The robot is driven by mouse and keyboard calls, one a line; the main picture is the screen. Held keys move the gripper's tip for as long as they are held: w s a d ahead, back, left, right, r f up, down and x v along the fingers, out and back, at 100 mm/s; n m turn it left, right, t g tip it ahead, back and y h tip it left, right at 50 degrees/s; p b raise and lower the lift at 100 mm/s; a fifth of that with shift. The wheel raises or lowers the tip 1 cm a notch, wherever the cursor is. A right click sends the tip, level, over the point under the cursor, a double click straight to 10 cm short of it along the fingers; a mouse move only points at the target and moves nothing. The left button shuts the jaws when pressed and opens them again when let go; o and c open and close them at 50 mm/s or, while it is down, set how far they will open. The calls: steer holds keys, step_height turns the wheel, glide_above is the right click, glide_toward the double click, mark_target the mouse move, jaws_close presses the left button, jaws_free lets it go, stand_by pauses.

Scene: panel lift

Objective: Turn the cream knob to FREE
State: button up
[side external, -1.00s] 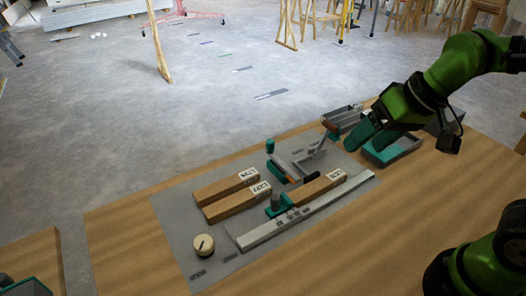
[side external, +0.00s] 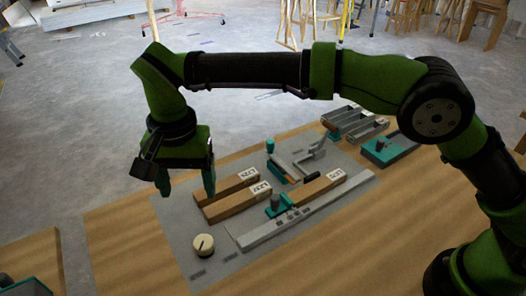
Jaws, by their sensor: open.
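The cream knob (side external: 204,245) sits near the front left corner of the grey panel (side external: 172,222). A dark pointer line shows on its top. Small dark labels lie on the panel beside it, too small to read. My gripper (side external: 187,190) points down above the panel's left side, behind and above the knob in the picture. Its two teal fingers are apart with nothing between them. It does not touch the knob.
Wooden blocks with white labels (side external: 235,204) lie right of my gripper. A long grey bar (side external: 300,212) runs along the panel's front. A teal clamp (side external: 278,206), a grey lever fixture (side external: 310,155) and teal-grey trays (side external: 388,150) stand further right. Bare wooden table (side external: 120,250) lies left of the panel.

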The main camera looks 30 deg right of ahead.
mark_target(203, 241)
step_height(203, 241, down, 17)
steer(key=shift+f, duration=0.1)
stand_by(0.4)
steer(key=c, duration=1.1)
steer(key=shift+o, duration=0.2)
